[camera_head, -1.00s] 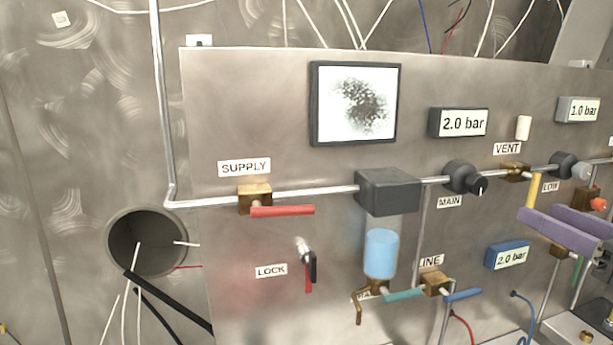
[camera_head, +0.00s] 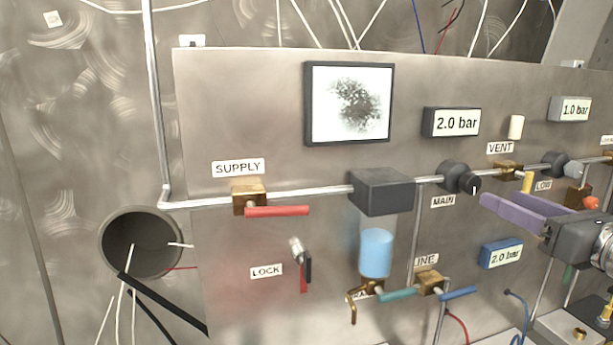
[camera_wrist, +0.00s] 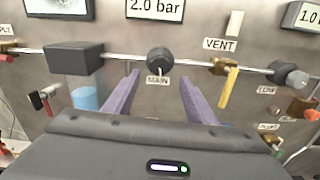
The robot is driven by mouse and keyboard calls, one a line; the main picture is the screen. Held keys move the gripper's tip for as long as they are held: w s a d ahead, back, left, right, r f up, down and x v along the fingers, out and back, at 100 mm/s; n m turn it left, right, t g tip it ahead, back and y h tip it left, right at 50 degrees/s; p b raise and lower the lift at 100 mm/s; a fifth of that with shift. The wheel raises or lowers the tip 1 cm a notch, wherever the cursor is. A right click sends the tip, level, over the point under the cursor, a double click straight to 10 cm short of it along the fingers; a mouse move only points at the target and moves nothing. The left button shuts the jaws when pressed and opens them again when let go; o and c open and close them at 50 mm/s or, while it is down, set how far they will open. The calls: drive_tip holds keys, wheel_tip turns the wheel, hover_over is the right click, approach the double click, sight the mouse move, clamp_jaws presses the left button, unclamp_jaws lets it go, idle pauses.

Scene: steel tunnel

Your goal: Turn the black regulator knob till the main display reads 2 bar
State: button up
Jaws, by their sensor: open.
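The black MAIN regulator knob (camera_head: 469,182) sits on the pipe on the steel panel, and it also shows in the wrist view (camera_wrist: 159,62). A pale mark shows on its lower front. The main display (camera_head: 452,122) above it reads 2.0 bar; it is partly cut off in the wrist view (camera_wrist: 155,8). My gripper (camera_head: 500,200) has purple fingers and is open and empty. In the wrist view its fingertips (camera_wrist: 160,76) stand apart, one to each lower side of the knob. The knob appears ahead of them, and no contact shows.
A yellow-handled VENT valve (camera_wrist: 229,87) is right of the fingers. The LOW regulator (camera_head: 556,163) and its 1.0 bar display (camera_head: 570,109) are further right. A dark box (camera_head: 381,191) is left of the knob. The blue 2.0 bar display (camera_head: 502,253) is below.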

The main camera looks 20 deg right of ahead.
sight(475, 186)
drive_tip(key=shift+w, duration=3.9)
drive_tip(key=shift+a, duration=0.1)
drive_tip(key=c, duration=1)
drive_tip(key=shift+c, duration=0.2)
drive_tip(key=o, duration=1)
drive_tip(key=shift+o, duration=0.2)
